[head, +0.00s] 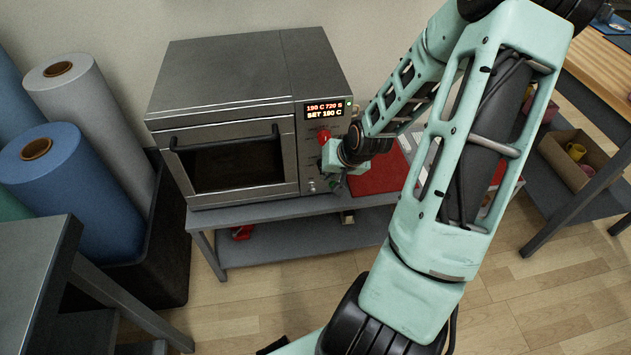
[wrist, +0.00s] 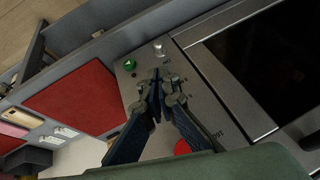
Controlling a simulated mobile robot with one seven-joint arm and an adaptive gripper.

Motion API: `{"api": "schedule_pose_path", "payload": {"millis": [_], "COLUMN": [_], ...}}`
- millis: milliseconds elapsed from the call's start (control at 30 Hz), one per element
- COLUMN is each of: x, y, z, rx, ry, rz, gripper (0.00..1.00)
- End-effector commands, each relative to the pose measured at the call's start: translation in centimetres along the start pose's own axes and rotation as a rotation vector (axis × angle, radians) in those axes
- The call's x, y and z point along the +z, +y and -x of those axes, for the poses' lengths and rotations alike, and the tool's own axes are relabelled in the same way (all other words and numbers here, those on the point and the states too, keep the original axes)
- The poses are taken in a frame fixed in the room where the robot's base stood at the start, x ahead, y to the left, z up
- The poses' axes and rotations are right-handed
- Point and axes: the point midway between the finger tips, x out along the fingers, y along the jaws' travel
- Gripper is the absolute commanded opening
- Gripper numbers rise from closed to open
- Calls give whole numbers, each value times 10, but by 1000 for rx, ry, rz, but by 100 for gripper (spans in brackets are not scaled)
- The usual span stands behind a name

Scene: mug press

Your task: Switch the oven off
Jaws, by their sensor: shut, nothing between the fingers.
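The oven (head: 235,85) is a steel box on a grey bench, with its dark-windowed door shut. Its display (head: 324,110) is lit and reads 190 C 720 S, SET 190 C, with a small green light beside it. A red knob (head: 323,136) is on the control panel below the display; part of it shows in the wrist view (wrist: 183,147). In the wrist view, a green button (wrist: 130,64) and a silver knob (wrist: 160,48) sit at the panel's lower end. My gripper (wrist: 158,76) is shut and empty, in front of the panel near these two; contact cannot be told.
A red mat (head: 378,178) lies on the grey bench (head: 290,210) right of the oven. Blue and grey rolls (head: 75,185) stand in a dark bin at the left. A box (head: 575,160) sits on a shelf at the right. The floor in front is clear.

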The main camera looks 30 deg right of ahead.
Motion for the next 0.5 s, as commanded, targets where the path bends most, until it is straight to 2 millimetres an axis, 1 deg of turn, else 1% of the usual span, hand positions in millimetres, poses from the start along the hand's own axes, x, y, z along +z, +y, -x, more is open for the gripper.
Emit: {"api": "schedule_pose_path", "payload": {"millis": [67, 167, 267, 500], "x": [0, 1, 2, 2], "y": [0, 0, 0, 0], "z": [-2, -10, -25, -71], "rx": [0, 0, -1, -1], "ry": [0, -1, -1, -1], "rz": [1, 1, 3, 3], "gripper": [0, 0, 0, 0]}}
